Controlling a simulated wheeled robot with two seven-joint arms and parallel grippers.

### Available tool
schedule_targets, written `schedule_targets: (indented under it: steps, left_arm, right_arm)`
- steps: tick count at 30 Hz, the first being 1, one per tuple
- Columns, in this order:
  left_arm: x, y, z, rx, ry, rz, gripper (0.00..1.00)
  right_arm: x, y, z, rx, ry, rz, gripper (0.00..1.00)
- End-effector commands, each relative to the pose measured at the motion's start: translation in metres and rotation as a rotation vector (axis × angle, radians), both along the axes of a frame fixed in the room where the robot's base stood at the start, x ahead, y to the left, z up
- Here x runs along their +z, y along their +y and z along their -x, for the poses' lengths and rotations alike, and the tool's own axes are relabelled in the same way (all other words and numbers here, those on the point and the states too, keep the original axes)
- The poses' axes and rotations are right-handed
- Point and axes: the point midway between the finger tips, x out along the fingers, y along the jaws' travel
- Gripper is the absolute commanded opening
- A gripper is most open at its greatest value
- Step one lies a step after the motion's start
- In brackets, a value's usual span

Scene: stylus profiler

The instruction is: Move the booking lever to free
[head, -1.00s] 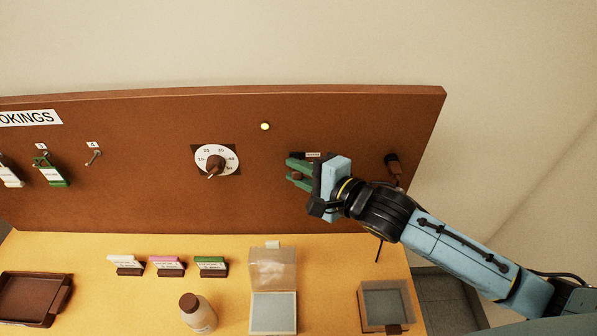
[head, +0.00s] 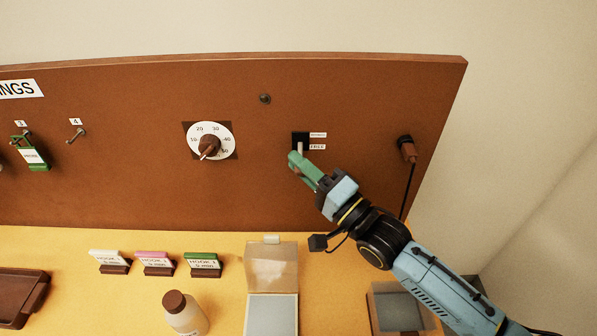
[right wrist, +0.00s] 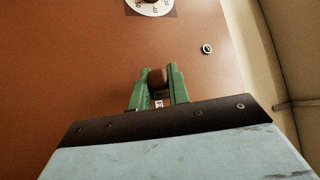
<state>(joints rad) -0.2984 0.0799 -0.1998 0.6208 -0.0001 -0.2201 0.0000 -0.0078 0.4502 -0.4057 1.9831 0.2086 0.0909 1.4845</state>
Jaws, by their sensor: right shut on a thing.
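The booking lever sits on a black plate (head: 300,137) on the brown board, and its pale stem (head: 300,147) points down, level with the lower label FREE (head: 317,147). The upper label (head: 318,135) is too small to read surely. My right gripper (head: 298,160) is at the lever from below right, its green fingers shut on the lever's knob, which they hide in the head view. In the right wrist view the brown knob (right wrist: 157,78) sits between the fingers (right wrist: 158,88). My left gripper is not in view.
A dark round lamp (head: 265,99) is above left of the lever. A white dial (head: 210,141) is further left. A brown plug-like part (head: 406,149) with a hanging cable is to the right. Below, the yellow table holds a bottle (head: 184,315), cards and an open clear-lidded box (head: 271,280).

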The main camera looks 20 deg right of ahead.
Motion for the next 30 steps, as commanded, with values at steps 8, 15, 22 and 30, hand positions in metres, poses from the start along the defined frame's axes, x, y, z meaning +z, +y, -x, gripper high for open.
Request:
schedule_targets:
  steps: [8,15,22,30]
  left_arm:
    - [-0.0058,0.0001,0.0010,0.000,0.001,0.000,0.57]
    - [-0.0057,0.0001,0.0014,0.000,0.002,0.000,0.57]
    - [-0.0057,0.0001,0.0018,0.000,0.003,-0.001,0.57]
    - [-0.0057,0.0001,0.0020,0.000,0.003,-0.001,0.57]
  right_arm:
    - [-0.0024,-0.0035,0.0000,-0.006,-0.038,0.013,0.00]
    - [-0.0020,-0.0036,0.0000,-0.007,-0.039,0.014,0.00]
    - [-0.0021,-0.0035,0.0000,-0.007,-0.039,0.014,0.35]
    - [-0.0020,-0.0035,0.0002,-0.007,-0.039,0.012,0.40]
